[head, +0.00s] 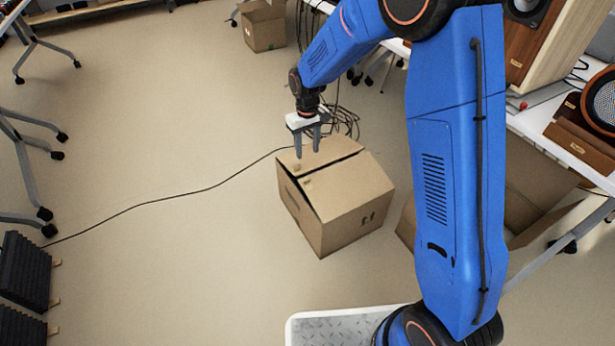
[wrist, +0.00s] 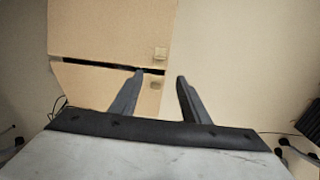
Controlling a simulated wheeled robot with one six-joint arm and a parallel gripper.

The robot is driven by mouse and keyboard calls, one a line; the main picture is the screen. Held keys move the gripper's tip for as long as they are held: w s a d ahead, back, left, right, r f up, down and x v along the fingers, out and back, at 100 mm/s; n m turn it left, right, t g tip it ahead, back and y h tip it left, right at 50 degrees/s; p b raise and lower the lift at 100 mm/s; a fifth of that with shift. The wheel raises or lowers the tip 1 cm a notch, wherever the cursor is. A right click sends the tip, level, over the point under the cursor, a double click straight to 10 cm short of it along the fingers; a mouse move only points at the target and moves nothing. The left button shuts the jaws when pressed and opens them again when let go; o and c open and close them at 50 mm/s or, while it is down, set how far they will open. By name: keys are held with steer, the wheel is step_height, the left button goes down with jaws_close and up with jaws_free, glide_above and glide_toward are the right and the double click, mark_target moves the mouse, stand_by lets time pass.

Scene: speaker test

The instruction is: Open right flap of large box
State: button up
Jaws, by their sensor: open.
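The large cardboard box (head: 336,222) stands on the floor in the middle of the head view. Its two top flaps, the nearer right one (head: 347,188) and the farther one (head: 333,150), lie nearly flat with a narrow dark slit between them. In the wrist view the slit runs between the upper flap (wrist: 110,28) and the lower flap (wrist: 95,86). My gripper (head: 307,153) is open and points down over the box's left end. In the wrist view the gripper (wrist: 160,74) has one fingertip over the slit and the other past the box edge. Contact cannot be told.
A smaller box (head: 264,28) stands at the back. An open box (head: 530,185) sits under the right table, near speakers (head: 600,105). A black cable (head: 180,193) crosses the floor. Dark ridged panels (head: 25,272) lie at lower left. The floor left of the large box is mostly clear.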

step_height(320, 180, down, 14)
steer(key=shift+f, duration=0.2)
stand_by(0.4)
jaws_close()
